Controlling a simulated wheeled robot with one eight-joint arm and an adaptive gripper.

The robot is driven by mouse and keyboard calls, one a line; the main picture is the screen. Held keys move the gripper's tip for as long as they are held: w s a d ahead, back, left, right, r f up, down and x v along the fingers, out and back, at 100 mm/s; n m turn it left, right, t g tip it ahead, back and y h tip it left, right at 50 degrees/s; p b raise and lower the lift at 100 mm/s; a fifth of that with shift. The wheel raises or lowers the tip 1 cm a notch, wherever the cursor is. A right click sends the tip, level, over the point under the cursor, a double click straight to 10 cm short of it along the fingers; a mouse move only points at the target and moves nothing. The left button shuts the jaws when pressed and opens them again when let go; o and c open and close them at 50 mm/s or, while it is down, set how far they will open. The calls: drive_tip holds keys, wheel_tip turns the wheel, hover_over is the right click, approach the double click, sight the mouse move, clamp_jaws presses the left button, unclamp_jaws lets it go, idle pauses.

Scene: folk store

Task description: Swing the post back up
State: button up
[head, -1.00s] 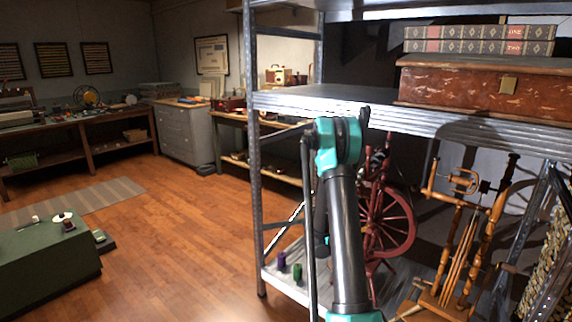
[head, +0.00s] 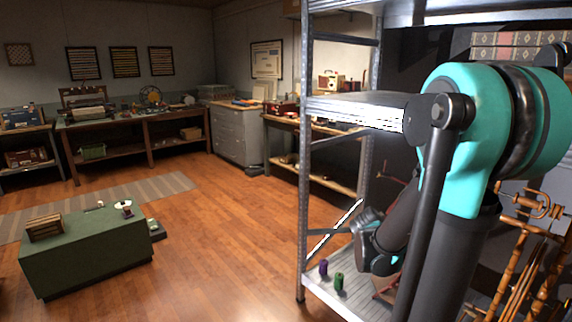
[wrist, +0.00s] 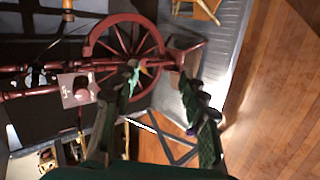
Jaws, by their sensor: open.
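The red spinning wheel shows in the wrist view, with its spoked rim (wrist: 120,18) at upper middle. I cannot tell which part is the post. My gripper (wrist: 156,85) is open, its fingers apart, pointing toward the wheel's lower side. A small teal and yellow patch shows by the left fingertip. No contact can be made out. In the head view my arm hides most of the red wheel.
A metal shelf unit (head: 306,190) stands around my arm. A purple spool (head: 323,267) and a green spool (head: 339,281) stand on its lower shelf. A wooden spinning wheel (head: 525,265) is at right. A green chest (head: 85,255) stands on the floor at left. Open floor lies between.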

drive_tip(key=s+a+f+m+y, duration=0.3)
drive_tip(key=s+a, duration=0.3)
drive_tip(key=a, duration=0.3)
drive_tip(key=s+a+f+m+y, duration=0.3)
drive_tip(key=s+a+y, duration=0.3)
drive_tip(key=a, duration=0.3)
drive_tip(key=shift+s+a+f+g, duration=0.2)
drive_tip(key=shift+s+f+g, duration=0.2)
drive_tip(key=shift+s+f, duration=0.2)
drive_tip(key=shift+d, duration=0.1)
